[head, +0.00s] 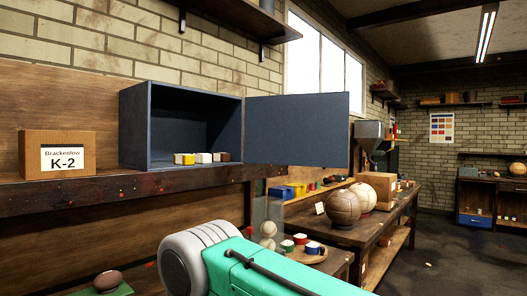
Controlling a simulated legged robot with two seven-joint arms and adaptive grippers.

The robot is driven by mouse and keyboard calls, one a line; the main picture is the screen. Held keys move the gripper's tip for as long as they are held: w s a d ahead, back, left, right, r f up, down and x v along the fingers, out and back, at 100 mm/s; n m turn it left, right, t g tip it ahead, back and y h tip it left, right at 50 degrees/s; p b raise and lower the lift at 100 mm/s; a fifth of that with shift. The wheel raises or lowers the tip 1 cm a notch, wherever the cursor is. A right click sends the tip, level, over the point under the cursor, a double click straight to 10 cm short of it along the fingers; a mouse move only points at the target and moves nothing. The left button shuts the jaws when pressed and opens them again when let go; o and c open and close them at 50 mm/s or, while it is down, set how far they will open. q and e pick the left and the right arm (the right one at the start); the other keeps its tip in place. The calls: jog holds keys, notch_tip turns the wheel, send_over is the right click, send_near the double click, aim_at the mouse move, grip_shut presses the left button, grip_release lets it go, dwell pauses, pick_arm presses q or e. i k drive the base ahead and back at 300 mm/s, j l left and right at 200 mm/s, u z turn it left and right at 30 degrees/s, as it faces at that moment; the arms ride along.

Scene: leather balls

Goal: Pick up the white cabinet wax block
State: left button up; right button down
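The white wax block (203,158) sits on the floor of the open blue-grey cabinet (180,88), near its front edge. It stands in a row between a yellow block (184,159) on its left and a brown block (224,157) on its right. A pale patch beside the brown block is too small to make out. The cabinet door (297,130) is swung open to the right. A green and grey link of my arm fills the lower middle, below and in front of the cabinet. Neither gripper's fingers are in view.
The cabinet stands on a wooden shelf (100,190) beside a cardboard box (57,155) marked K-2. The open door blocks space on the right. Leather balls (342,207) rest on a bench behind. A small brown ball (108,280) lies lower left.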

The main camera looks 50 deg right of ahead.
aim_at(199, 158)
jog(key=l+u, duration=0.1)
jog(key=l, duration=0.45)
jog(key=l+u, duration=0.1)
jog(key=l, duration=0.45)
jog(key=k+l+u, duration=0.1)
jog(key=l, duration=0.5)
jog(key=k+l+u, duration=0.1)
jog(key=l, duration=0.45)
jog(key=k+l, duration=0.1)
jog(key=l, duration=0.45)
jog(key=l+u, duration=0.1)
jog(key=l, duration=0.45)
jog(key=l+u, duration=0.1)
jog(key=l, duration=0.4)
jog(key=k+l+u, duration=0.1)
jog(key=l, duration=0.4)
jog(key=k+l+u, duration=0.1)
jog(key=l, duration=0.45)
jog(key=k+l+u, duration=0.1)
jog(key=l, duration=0.4)
jog(key=k+l+u, duration=0.1)
jog(key=l, duration=0.4)
jog(key=k+j+z, duration=0.1)
jog(key=j+z, duration=0.35)
jog(key=j, duration=0.95)
